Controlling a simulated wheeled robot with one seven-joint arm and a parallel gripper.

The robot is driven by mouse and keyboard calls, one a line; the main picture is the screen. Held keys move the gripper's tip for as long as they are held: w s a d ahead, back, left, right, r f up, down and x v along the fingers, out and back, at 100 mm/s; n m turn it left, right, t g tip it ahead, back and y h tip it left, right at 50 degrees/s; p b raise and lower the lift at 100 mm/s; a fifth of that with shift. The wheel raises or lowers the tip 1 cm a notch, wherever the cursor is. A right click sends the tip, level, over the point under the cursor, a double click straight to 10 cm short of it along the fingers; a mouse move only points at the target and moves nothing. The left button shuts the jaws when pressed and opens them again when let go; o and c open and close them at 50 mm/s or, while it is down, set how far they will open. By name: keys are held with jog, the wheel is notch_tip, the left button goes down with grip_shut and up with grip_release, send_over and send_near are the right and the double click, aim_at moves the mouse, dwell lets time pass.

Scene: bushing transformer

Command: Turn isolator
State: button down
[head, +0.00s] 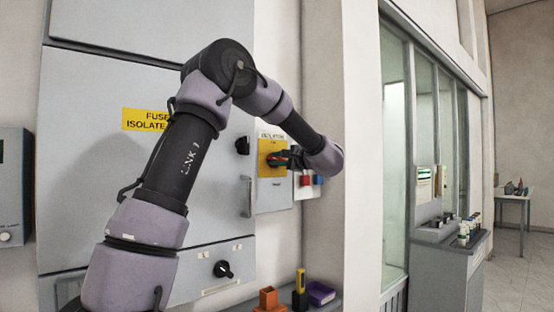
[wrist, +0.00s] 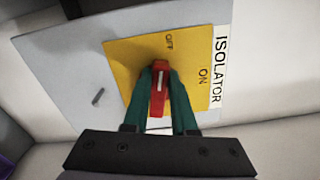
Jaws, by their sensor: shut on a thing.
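The isolator is a red handle (wrist: 160,92) with a white line, on a yellow plate (wrist: 123,58) marked OFF and ON. The plate is on a grey box; an ISOLATOR label (wrist: 219,68) runs along its edge. My gripper (wrist: 161,85) has its two green fingers on either side of the red handle, shut on it. In the tilted wrist view the handle's line runs nearly upright in the picture, its upper end toward the OFF side. In the head view my gripper (head: 284,158) is at the yellow plate (head: 265,171) and partly hides the handle.
A large grey cabinet (head: 85,120) with a fuse isolate sign (head: 145,120) stands behind my arm. Red and blue buttons (head: 307,180) sit right of the isolator. A shelf below holds an orange block (head: 268,298) and a purple bin (head: 321,293). A glass partition is further right.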

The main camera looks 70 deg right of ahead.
jog(key=shift+f+n, duration=0.3)
jog(key=shift+n, duration=1.1)
jog(key=c, duration=0.7)
grip_release()
jog(key=v, duration=1)
jog(key=shift+s+a, duration=0.2)
jog(key=shift+s, duration=0.15)
